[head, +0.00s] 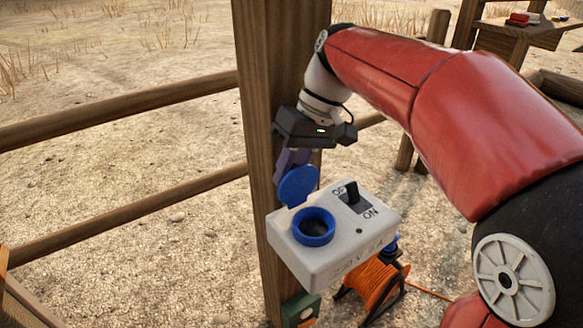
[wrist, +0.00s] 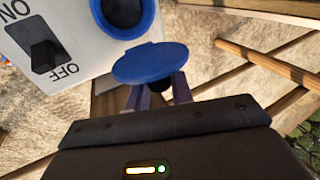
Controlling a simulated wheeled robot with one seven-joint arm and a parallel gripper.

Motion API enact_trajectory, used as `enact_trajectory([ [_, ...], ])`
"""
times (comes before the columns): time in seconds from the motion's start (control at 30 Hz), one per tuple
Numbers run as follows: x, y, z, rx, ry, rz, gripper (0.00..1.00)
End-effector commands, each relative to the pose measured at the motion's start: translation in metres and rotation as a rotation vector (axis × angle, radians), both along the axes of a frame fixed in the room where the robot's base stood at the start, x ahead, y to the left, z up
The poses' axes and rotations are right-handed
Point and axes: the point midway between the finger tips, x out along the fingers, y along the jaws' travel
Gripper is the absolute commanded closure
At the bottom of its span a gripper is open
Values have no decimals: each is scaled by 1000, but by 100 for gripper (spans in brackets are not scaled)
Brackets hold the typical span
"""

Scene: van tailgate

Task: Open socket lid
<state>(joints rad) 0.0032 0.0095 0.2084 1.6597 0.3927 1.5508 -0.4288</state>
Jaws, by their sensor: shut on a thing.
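The white socket box (head: 340,250) is mounted on a wooden post. Its blue socket ring (head: 314,227) faces up and is uncovered. The round blue lid (head: 298,187) stands raised at the back of the ring, beside the post. In the wrist view the lid (wrist: 150,63) is tilted away from the socket opening (wrist: 122,12). My gripper (head: 291,162) is behind the lid, with its purple fingers at the lid. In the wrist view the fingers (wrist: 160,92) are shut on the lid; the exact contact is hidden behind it.
A black ON/OFF switch (head: 352,191) sits on the box beside the socket. The wooden post (head: 283,65) rises close to my gripper, and fence rails (head: 120,108) run left. An orange cable reel (head: 375,283) stands below the box.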

Motion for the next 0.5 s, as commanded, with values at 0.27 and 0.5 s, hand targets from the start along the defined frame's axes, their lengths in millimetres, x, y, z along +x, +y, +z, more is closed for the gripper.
enact_trajectory([
  [0.27, 0, 0, 0, 1, -1, 1, 59],
  [0.5, 0, 0, 0, 1, -1, 1, 59],
])
